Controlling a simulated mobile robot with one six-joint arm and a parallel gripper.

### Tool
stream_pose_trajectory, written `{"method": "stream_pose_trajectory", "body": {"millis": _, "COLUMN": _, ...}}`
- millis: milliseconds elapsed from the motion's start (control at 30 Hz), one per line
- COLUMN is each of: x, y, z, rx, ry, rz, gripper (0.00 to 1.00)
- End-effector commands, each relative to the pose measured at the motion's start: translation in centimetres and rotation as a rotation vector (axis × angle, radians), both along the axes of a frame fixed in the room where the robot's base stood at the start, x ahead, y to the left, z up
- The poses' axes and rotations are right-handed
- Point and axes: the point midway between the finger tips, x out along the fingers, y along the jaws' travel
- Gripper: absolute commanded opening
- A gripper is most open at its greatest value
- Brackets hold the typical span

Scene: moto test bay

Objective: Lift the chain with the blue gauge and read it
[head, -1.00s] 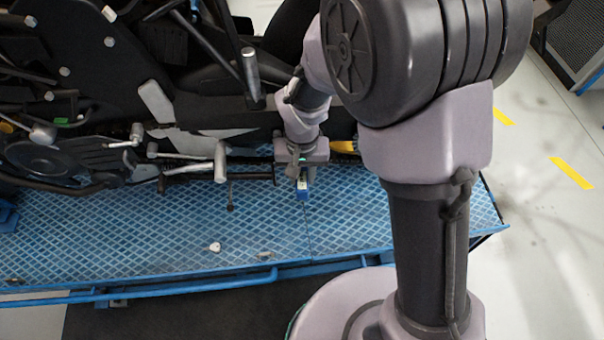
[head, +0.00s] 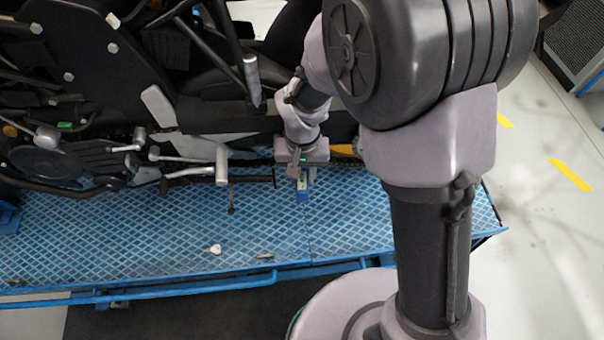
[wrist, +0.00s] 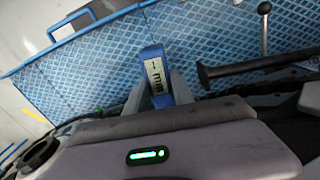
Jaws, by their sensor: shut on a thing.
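The blue gauge (head: 303,192) is held in my gripper (head: 303,178), low beside the motorcycle and over the blue platform. In the wrist view the gauge (wrist: 155,72) stands between my fingers, its pale face toward the camera. The dark marks on it look like "1 mm", turned sideways. My gripper (wrist: 160,95) is shut on the gauge. The dark chain (head: 343,160) runs along the bike's lower edge by my gripper, partly hidden by my arm. I cannot tell whether the gauge touches or lifts it.
The black motorcycle (head: 115,75) fills the upper left, with metal levers and pegs sticking out near my gripper. The blue patterned platform (head: 130,240) lies below it, with small pale bits (head: 214,249) on it. Grey floor with yellow marks (head: 571,173) is clear at right.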

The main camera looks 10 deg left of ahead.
Motion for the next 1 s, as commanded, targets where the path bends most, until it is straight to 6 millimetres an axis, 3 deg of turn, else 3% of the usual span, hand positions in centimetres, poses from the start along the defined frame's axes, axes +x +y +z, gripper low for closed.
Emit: {"method": "stream_pose_trajectory", "body": {"millis": 1000, "x": 0.0, "y": 0.0, "z": 2.2, "rx": 0.000, "ry": -0.001, "rz": 0.000, "gripper": 0.00}}
